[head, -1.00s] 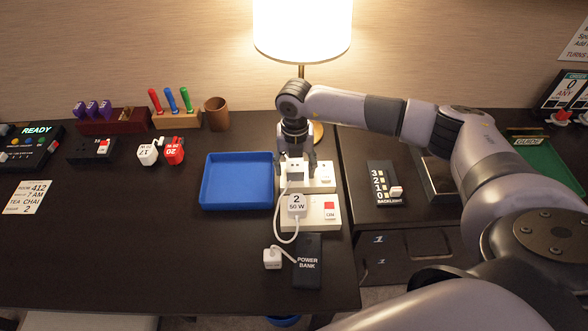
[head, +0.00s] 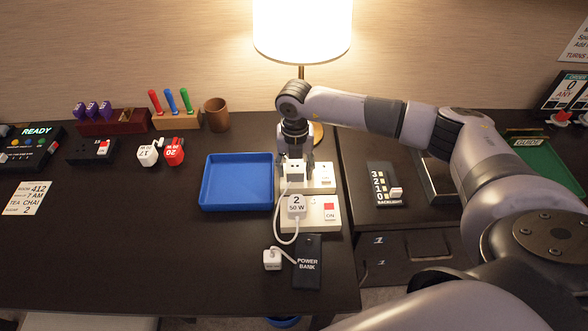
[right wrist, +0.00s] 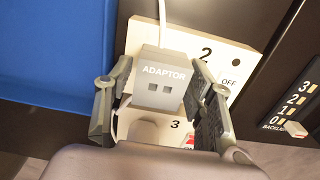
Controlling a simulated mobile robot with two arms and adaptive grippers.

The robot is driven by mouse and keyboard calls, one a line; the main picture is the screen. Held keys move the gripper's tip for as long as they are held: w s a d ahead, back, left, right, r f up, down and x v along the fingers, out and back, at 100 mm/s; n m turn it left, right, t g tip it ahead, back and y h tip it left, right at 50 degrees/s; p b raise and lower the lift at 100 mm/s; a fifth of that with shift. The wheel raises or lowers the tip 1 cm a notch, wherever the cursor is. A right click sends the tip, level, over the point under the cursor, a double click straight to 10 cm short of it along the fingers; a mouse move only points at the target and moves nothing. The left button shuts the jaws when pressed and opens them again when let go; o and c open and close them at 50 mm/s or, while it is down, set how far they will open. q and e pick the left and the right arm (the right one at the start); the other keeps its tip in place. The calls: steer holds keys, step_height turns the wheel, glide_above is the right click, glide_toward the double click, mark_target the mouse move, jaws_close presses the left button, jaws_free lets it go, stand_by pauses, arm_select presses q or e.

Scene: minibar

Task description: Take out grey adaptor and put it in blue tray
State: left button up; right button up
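The grey adaptor (right wrist: 160,80), with its label and two square ports, is at the upper white socket block (right wrist: 215,62). In the head view the adaptor (head: 293,171) shows small below my wrist. My right gripper (head: 296,165) has its fingers on both sides of it. In the right wrist view the fingertips (right wrist: 161,72) press against its sides. I cannot tell whether it is lifted from the socket. The blue tray (head: 238,207) lies empty just to the left. It also shows in the right wrist view (right wrist: 60,45). My left gripper is not in view.
A white 50 W plug (head: 296,206) with a cable sits in the lower socket block (head: 318,224), close below the adaptor. A power bank (head: 308,262) and small charger (head: 272,260) lie nearer. A lamp (head: 302,30) stands behind.

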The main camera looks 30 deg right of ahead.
mark_target(295, 166)
jaws_close()
stand_by(0.4)
steer(key=shift+r, duration=0.15)
steer(key=shift+r+p, duration=2.05)
steer(key=shift+r, duration=0.85)
